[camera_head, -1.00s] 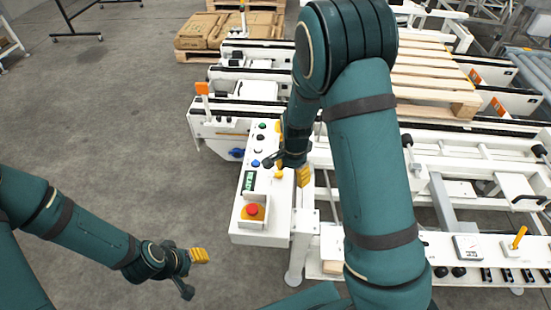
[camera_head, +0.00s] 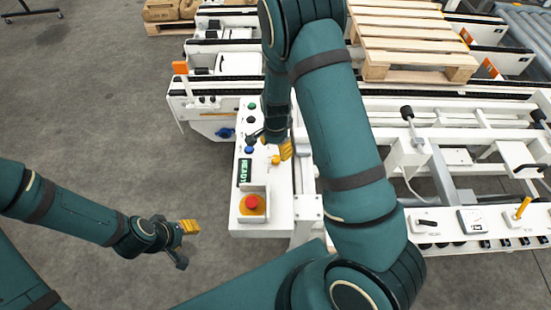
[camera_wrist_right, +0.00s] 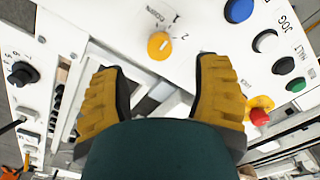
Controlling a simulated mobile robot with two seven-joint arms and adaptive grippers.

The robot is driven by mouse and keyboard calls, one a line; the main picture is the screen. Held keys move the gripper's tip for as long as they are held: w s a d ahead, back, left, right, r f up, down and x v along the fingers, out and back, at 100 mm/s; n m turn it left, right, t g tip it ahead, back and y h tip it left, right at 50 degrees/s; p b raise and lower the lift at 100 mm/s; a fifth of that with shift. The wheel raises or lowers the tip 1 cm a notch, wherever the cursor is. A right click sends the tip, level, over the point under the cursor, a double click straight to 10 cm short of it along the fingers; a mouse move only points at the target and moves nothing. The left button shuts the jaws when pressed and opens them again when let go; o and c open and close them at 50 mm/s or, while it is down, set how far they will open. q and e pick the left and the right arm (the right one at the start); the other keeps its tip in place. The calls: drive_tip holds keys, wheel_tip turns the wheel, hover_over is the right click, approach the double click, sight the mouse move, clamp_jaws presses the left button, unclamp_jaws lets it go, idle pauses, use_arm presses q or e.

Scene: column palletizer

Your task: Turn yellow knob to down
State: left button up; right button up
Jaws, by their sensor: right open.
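A round yellow knob (camera_wrist_right: 160,45) with a short white mark sits on the white control panel, beside printed numbers 1 and 2. In the head view the knob (camera_head: 276,160) shows small next to my right gripper (camera_head: 270,143). In the right wrist view my right gripper (camera_wrist_right: 160,80) is open and empty. Its two yellow-padded fingers are spread wide, and the knob lies beyond the tips, between their lines, apparently untouched. My left gripper (camera_head: 187,243) is open and empty over the floor, left of the panel.
The white panel (camera_head: 262,226) also bears a red emergency button (camera_head: 251,203), a green display (camera_head: 245,172) and blue, black and green buttons. A yellow lever (camera_head: 523,208) stands on another panel at right. A wooden pallet (camera_head: 412,42) lies on the conveyor behind. Floor is clear at left.

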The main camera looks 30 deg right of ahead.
sight(276, 158)
wheel_tip(276, 158, down, 6)
drive_tip(key=shift+f+b, duration=0.1)
drive_tip(key=shift+b, duration=0.25)
clamp_jaws()
